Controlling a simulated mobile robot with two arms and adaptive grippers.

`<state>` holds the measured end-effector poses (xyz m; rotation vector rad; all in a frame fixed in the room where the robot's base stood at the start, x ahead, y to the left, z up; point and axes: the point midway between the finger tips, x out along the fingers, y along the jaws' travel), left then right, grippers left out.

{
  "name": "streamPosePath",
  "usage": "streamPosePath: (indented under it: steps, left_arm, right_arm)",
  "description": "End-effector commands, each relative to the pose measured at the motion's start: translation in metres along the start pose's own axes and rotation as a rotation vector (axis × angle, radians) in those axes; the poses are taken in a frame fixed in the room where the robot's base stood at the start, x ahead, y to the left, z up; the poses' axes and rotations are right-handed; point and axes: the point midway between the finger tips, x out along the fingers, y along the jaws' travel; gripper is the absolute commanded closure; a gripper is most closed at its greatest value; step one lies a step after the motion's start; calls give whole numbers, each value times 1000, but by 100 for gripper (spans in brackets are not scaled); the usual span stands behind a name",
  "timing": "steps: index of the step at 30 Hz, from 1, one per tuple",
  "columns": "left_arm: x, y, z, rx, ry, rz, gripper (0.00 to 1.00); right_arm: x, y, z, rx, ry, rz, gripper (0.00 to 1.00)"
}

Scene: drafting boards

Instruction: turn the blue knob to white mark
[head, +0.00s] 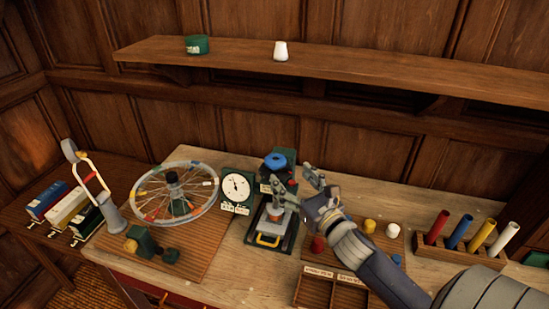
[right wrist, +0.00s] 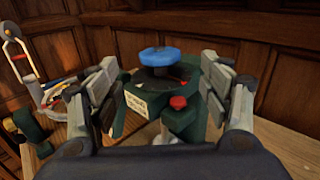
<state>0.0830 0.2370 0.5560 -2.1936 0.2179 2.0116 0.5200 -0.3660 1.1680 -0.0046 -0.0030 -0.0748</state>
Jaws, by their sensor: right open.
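The blue knob (head: 274,161) sits on top of a dark green device (head: 291,156) at the back of the bench. In the right wrist view the blue knob (right wrist: 160,56) stands above a dark disc, ahead of and between the fingers. A white label (right wrist: 136,102) is on the device's front, and a red button (right wrist: 178,102) is nearer. My right gripper (head: 297,184) is open and empty, in front of the knob and apart from it. My left gripper is not in view.
A spoked wheel (head: 146,196) and a dial gauge (head: 236,187) stand to the left of the device. A rack of coloured cylinders (head: 458,251) and a wooden tray (head: 330,291) are to the right and front. A shelf (head: 360,68) runs along the wall above.

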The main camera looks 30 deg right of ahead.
Motion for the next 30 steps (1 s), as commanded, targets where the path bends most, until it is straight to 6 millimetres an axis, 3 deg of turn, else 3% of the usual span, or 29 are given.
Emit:
streamPosePath:
  steps: [9,15,21,30]
  left_arm:
    - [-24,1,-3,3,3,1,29]
    - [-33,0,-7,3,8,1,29]
    - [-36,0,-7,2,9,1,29]
    - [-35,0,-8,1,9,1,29]
  right_arm:
    - [54,0,4,5,0,-2,29]
    - [79,0,2,6,2,-1,29]
    - [90,0,1,5,1,0,29]
    - [91,1,0,4,1,0,29]
